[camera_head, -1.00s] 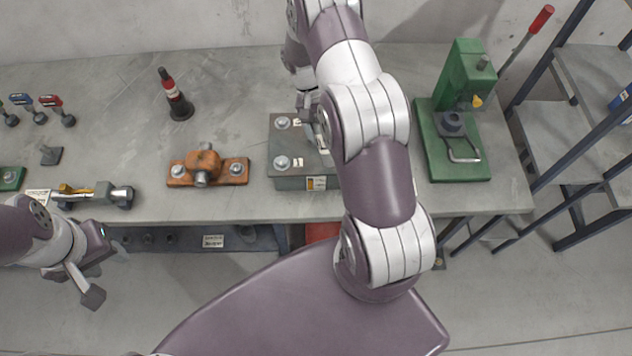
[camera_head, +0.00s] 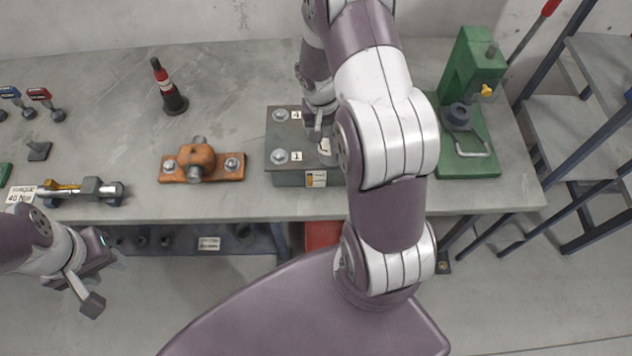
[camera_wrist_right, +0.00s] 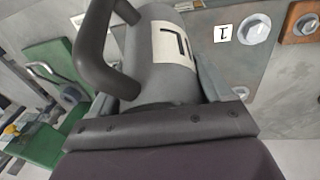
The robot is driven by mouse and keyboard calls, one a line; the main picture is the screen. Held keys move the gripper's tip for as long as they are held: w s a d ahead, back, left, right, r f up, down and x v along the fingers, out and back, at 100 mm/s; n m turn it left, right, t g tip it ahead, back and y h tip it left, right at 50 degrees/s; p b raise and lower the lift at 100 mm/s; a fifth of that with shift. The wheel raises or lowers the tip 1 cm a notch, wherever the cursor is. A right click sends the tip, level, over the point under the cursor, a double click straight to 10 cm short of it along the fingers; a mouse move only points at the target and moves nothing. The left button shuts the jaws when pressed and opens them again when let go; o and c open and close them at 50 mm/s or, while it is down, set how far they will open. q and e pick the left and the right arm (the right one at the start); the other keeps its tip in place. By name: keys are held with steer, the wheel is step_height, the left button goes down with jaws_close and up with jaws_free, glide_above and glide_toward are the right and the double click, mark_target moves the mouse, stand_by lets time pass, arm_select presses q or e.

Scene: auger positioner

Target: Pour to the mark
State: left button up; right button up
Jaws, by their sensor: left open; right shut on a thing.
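My right gripper (camera_wrist_right: 160,120) is shut on a grey cylindrical thing (camera_wrist_right: 165,60) with a white marked label, which fills the middle of the right wrist view. A dark curved handle (camera_wrist_right: 90,50) stands beside the cylinder. In the head view the right gripper (camera_head: 318,122) is above a grey block (camera_head: 290,180) with bolts and number labels; my arm hides the block's right part. Whether the held thing touches the block cannot be told. My left gripper (camera_head: 105,280) is open and empty, low at the left in front of the bench. I cannot make out a fill mark.
On the grey bench (camera_head: 240,90) stand an orange clamp fixture (camera_head: 200,162), a dark bottle-like thing with a red and white band (camera_head: 169,88), a torque tool (camera_head: 80,190) and a green press (camera_head: 470,75). A shelf rack (camera_head: 575,110) stands right. The bench's back middle is clear.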

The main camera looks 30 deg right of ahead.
steer(key=shift+w+f+t+b, duration=0.2)
steer(key=shift+f+t+b, duration=0.35)
steer(key=shift+b, duration=0.65)
step_height(320, 180, down, 3)
steer(key=t+b, duration=0.1)
steer(key=b, duration=0.4)
steer(key=t+b, duration=0.2)
steer(key=b, duration=0.3)
steer(key=shift+w+r+h+b, duration=0.15)
steer(key=shift+r+h+b, duration=0.05)
steer(key=shift+h+b, duration=0.1)
steer(key=shift+r+b, duration=0.1)
steer(key=shift+b, duration=0.2)
steer(key=shift+r, duration=0.15)
step_height(320, 180, up, 6)
steer(key=p, duration=0.5)
steer(key=shift+p, duration=0.3)
